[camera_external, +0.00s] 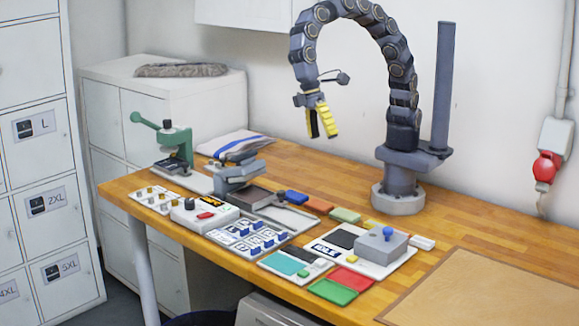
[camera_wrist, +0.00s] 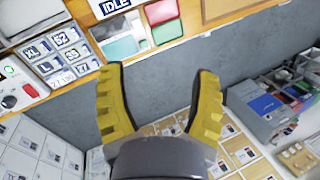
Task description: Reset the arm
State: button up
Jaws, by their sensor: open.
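My arm curves up from its round base at the back of the wooden bench and bends over to the left. My gripper (camera_external: 322,136) hangs high above the bench, pointing down, with yellow fingers. In the wrist view my gripper (camera_wrist: 158,72) shows its two yellow fingers spread wide apart with nothing between them. It touches nothing in either view.
The bench (camera_external: 455,240) carries a green lever press (camera_external: 175,143), a control box with a red button (camera_external: 205,214), a panel of size keys (camera_external: 248,235), coloured pads and a grey block with a blue knob (camera_external: 382,246). A brown mat (camera_external: 480,290) lies clear at right. Lockers (camera_external: 40,140) stand left.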

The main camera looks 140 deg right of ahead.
jog(key=s+d+f+n+g+h, duration=0.1)
jog(key=s+d+n+h, duration=0.1)
jog(key=s, duration=2.7)
jog(key=shift+n+g+h, duration=0.3)
jog(key=shift+n+h, duration=0.6)
jog(key=shift+n, duration=0.2)
jog(key=shift+d, duration=0.1)
